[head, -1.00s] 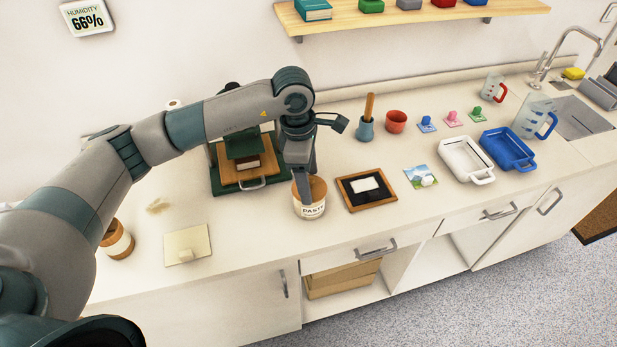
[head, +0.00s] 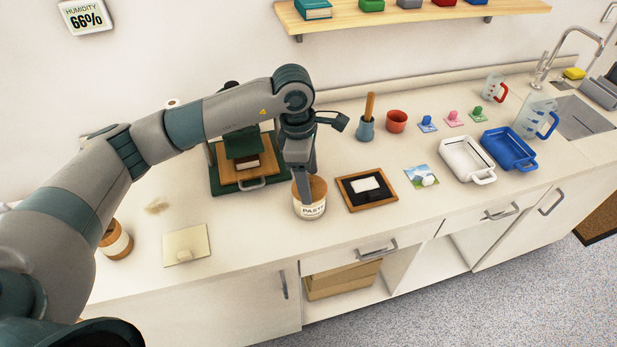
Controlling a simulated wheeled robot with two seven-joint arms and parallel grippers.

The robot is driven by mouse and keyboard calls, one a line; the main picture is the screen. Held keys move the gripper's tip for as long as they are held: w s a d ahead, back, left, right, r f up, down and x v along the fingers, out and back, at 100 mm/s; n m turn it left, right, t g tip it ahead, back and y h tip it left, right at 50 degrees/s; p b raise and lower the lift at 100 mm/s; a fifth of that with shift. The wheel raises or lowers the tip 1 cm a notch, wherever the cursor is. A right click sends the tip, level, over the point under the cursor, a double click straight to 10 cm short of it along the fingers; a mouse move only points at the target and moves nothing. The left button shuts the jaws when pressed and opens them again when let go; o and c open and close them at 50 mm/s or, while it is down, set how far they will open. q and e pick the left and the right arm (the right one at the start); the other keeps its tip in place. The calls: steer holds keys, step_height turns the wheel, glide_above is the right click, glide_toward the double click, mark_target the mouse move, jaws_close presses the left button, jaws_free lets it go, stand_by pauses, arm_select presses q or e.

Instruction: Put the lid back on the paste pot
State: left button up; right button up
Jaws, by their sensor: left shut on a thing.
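The paste pot (head: 312,210), a pale jar with a "PASTE" label, stands upright on the counter near its front edge. A round orange-brown lid (head: 319,187) is at its top, partly hidden by my gripper. My left gripper (head: 306,196) points straight down at the pot's top and is shut on the lid. The fingertips are partly hidden, and I cannot tell whether the lid is fully seated. My right gripper is out of view.
A framed dark print tray (head: 380,203) lies close right of the pot. A green press (head: 216,178) stands behind left. A pale square (head: 170,253) and another orange-topped jar (head: 122,244) are at left. White (head: 484,180) and blue trays (head: 526,166) are at right.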

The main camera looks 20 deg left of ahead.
arm_select(q)
steer(key=o, duration=1.9)
steer(key=shift+c, duration=0.2)
steer(key=shift+r, duration=0.15)
steer(key=shift+r+p, duration=0.95)
steer(key=shift+r, duration=2.4)
jaws_close()
steer(key=shift+f+b, duration=1.4)
